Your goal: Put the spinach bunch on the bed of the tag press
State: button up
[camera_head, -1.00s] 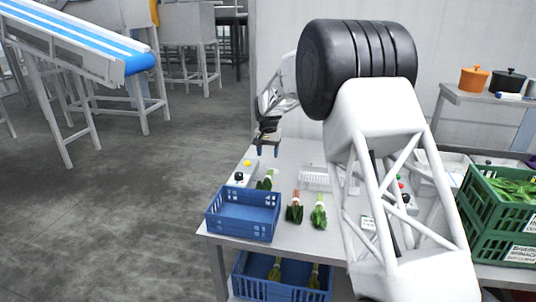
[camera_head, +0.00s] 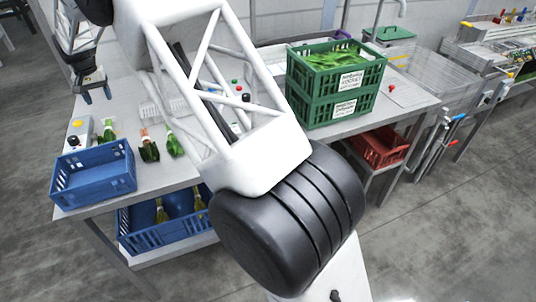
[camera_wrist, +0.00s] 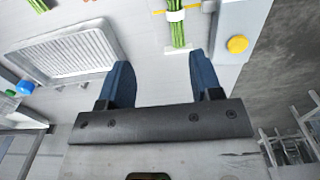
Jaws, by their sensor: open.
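Three leafy bunches lie on the table: a green one (camera_head: 108,132) at the left, a dark-leaved one with reddish stems (camera_head: 148,149) in the middle, and a green one (camera_head: 174,145) at the right. I cannot tell for sure which is spinach. A grey box with a yellow button (camera_head: 80,128), apparently part of the tag press, stands beside the left bunch; its bed is not clear. My gripper (camera_head: 96,95) is open and empty above the table, behind the box. In the wrist view, banded green stems (camera_wrist: 178,32) lie beyond the fingers (camera_wrist: 165,85), beside the box (camera_wrist: 237,44).
An empty blue crate (camera_head: 93,176) stands at the table's front left. A white slotted tray (camera_wrist: 68,55) lies behind the bunches. Stacked green crates (camera_head: 335,85) with greens stand at the right. Buttons (camera_head: 240,92) stand behind my arm. A blue crate (camera_head: 150,240) sits below.

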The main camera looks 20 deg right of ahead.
jog(key=s+d+r+t, duration=0.1)
jog(key=s+d+r, duration=0.7)
jog(key=s+d, duration=0.5)
jog(key=s+d+r, duration=0.8)
jog(key=s+d, duration=0.5)
jog(key=s+d+f, duration=0.2)
jog(key=s+d, duration=0.2)
jog(key=s, duration=0.7)
jog(key=s+d+f+t, duration=0.1)
jog(key=s+d, duration=0.3)
jog(key=s, duration=0.7)
jog(key=s+d+f, duration=0.2)
jog(key=s+d, duration=0.3)
jog(key=s, duration=0.7)
jog(key=shift+f, duration=0.4)
